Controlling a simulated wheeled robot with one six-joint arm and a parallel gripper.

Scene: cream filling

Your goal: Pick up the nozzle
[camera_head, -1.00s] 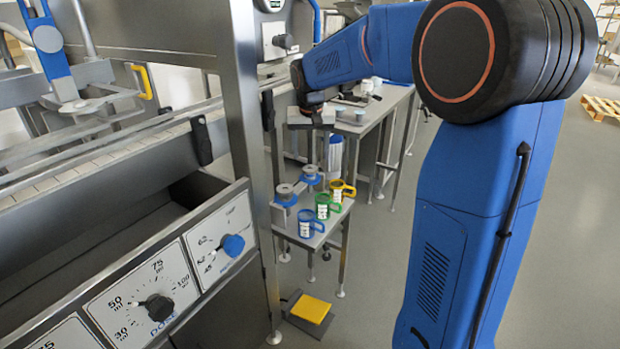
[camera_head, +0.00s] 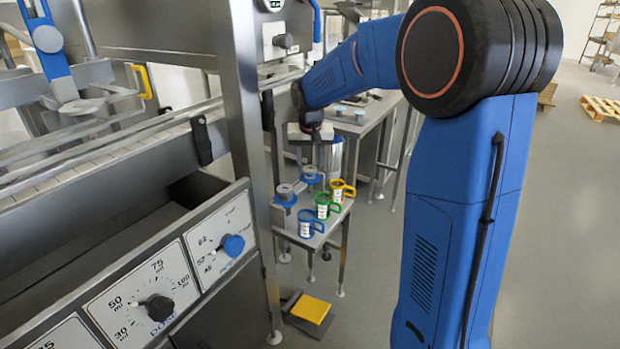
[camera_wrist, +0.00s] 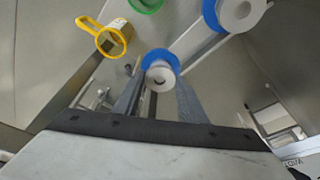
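Two nozzles with grey tops and blue rings stand on a small side table. The far nozzle (camera_head: 311,178) also shows in the wrist view (camera_wrist: 160,68), between the tips of my gripper's two fingers. The near nozzle (camera_head: 285,195) is at the upper right of the wrist view (camera_wrist: 236,12). My gripper (camera_wrist: 160,95) is open and points down above the far nozzle, with nothing held. I cannot tell how much height is left between the fingertips and the nozzle.
Yellow (camera_head: 337,190), green (camera_head: 322,206) and blue (camera_head: 306,224) handled cups stand on the small table (camera_head: 331,219), right of the nozzles. A steel machine frame (camera_head: 240,130) rises on the left. A yellow pedal (camera_head: 310,308) is on the floor. Open floor lies to the right.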

